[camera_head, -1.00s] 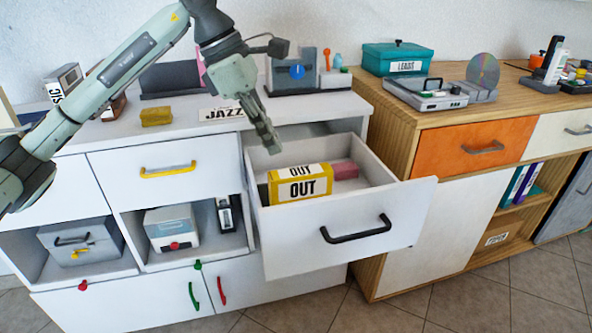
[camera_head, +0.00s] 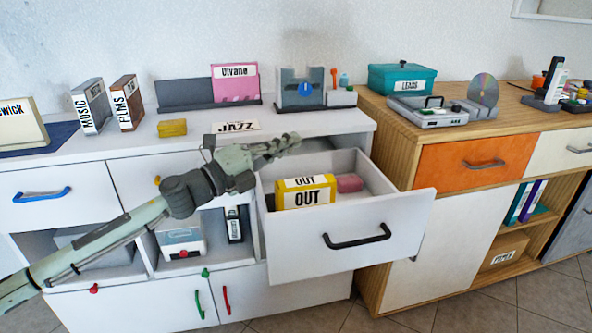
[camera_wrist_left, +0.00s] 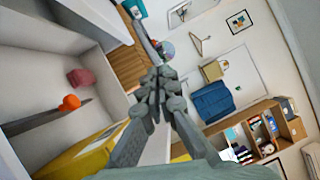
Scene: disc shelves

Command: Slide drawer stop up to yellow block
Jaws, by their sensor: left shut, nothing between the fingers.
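The yellow block (camera_head: 306,192), marked OUT, lies in the open white drawer (camera_head: 345,240); its yellow side shows at the bottom of the left wrist view (camera_wrist_left: 85,158). A thin grey bar (camera_wrist_left: 38,118) with an orange knob (camera_wrist_left: 70,102) crosses the drawer floor there, apart from the yellow block; I take it for the drawer stop. It is hidden in the head view. A pink block (camera_head: 348,183) lies behind the yellow block. My left gripper (camera_head: 291,141) is shut and empty, above the drawer's back left part, touching neither block. My right gripper is out of view.
The drawer's walls stand around the blocks. The cabinet top holds a small yellow box (camera_head: 172,128), a JAZZ label (camera_head: 236,126) and a grey holder with a blue knob (camera_head: 301,90). A wooden cabinet (camera_head: 400,140) stands close on the right.

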